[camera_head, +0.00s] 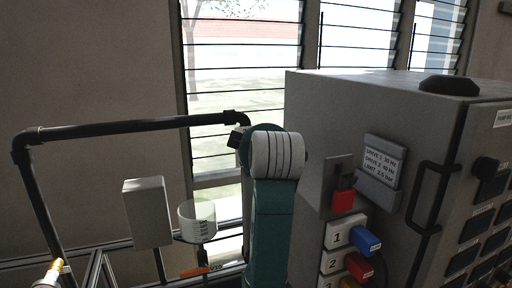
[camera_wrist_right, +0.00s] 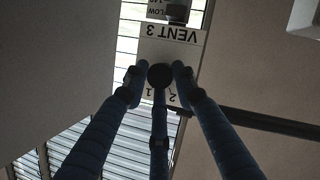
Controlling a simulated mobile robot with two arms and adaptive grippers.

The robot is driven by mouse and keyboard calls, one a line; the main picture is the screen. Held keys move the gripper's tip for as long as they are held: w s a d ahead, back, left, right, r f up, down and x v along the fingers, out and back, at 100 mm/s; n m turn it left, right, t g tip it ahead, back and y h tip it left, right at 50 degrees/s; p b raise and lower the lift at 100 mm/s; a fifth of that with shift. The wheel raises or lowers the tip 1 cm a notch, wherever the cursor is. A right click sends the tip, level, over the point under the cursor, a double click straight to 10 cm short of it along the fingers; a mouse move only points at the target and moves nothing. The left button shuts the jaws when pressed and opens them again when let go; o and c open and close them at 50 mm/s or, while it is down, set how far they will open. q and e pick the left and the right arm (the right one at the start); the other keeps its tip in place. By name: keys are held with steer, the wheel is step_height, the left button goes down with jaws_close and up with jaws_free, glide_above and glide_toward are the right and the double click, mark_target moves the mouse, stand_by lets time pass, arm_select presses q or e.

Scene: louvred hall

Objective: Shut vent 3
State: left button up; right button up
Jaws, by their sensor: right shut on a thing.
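In the right wrist view a pale plate marked VENT 3 (camera_wrist_right: 172,45) shows upside down, with the marks 1 and 2 lower on it. A round black knob (camera_wrist_right: 160,74) stands out in front of the plate. My right gripper (camera_wrist_right: 158,84) is shut on this knob, with its blue-grey fingers around it. In the head view my teal arm rises in front of the louvred window (camera_head: 240,60). It hides the plate and most of the gripper there. The window's slats look tilted with gaps between them; which of them belong to vent 3 I cannot tell. My left gripper is not in view.
A grey cabinet (camera_head: 310,120) with a black handle (camera_head: 428,205) and coloured plugs stands close to the right of my arm. A dark pipe (camera_head: 130,126), a grey box (camera_head: 148,212) and a clear cup (camera_head: 197,221) are to the left.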

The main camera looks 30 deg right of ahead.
steer(key=m+y, duration=0.1)
steer(key=m, duration=0.1)
steer(key=m+y, duration=0.1)
steer(key=shift+d+f+m+y, duration=0.15)
steer(key=shift+f+m+y, duration=0.15)
steer(key=shift+m, duration=0.1)
stand_by(0.5)
steer(key=o, duration=1.1)
steer(key=shift+s, duration=0.1)
steer(key=shift+r, duration=0.15)
steer(key=v, duration=0.7)
steer(key=shift+a+r, duration=0.1)
steer(key=shift+a, duration=0.15)
steer(key=shift+s+d, duration=0.15)
